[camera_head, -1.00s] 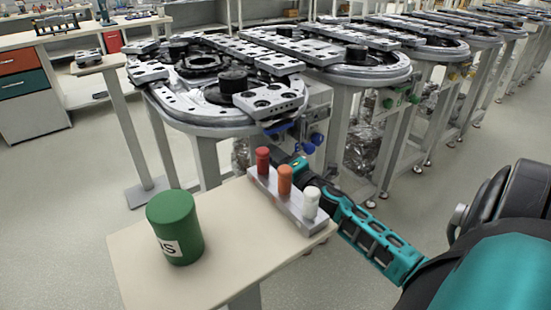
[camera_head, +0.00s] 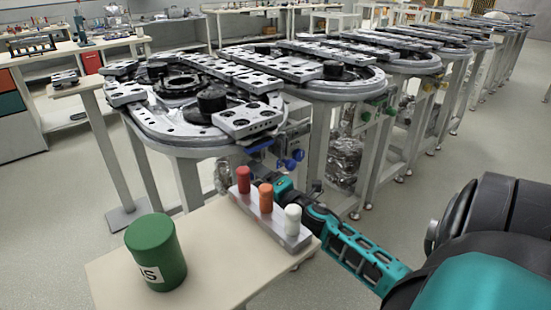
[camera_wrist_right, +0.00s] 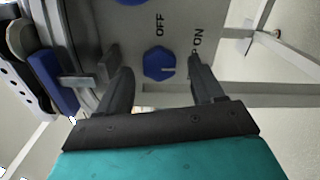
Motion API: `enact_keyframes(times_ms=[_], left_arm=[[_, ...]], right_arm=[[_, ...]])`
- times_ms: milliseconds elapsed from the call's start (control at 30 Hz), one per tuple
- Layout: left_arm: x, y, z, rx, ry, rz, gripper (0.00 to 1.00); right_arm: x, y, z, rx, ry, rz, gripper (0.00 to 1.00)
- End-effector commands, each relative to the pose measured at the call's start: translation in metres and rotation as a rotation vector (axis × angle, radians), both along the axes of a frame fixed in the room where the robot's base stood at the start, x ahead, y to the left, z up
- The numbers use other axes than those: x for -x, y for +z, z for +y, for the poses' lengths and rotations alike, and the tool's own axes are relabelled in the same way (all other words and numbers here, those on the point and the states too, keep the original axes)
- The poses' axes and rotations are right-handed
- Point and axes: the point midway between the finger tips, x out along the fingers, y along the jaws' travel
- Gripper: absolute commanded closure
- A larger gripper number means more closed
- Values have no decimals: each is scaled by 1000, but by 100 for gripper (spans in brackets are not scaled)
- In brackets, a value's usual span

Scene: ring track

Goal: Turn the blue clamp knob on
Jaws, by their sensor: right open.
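The blue clamp knob (camera_wrist_right: 158,65) shows in the right wrist view on a grey panel, with the labels OFF and ON printed near it. My right gripper (camera_wrist_right: 159,72) is open, with one finger on each side of the knob; I cannot tell whether they touch it. Blue knobs (camera_head: 292,160) show small under the nearest track end in the head view. There my right forearm reaches in from the lower right, and its gripper is largely hidden behind the block of coloured pegs. My left gripper is not in view.
A small beige table (camera_head: 205,265) stands in front, with a green canister (camera_head: 155,250) and a grey block with red, orange and white pegs (camera_head: 265,195). The ring track (camera_head: 190,125) on metal legs stands behind. A second blue knob (camera_wrist_right: 130,2) is at the wrist view's top.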

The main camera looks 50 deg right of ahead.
Motion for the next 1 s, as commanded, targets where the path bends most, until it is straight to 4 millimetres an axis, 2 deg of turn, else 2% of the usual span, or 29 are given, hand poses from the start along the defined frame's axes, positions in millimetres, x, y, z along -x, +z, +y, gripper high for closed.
enact_keyframes(times_ms=[400,600,767,1000], left_arm=[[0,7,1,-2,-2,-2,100],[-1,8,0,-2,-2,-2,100],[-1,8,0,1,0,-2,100],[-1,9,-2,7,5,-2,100]], right_arm=[[80,0,9,-2,-3,2,33],[109,0,12,-3,-2,1,33],[118,1,13,0,-2,0,33],[119,1,13,0,-1,-1,33]])
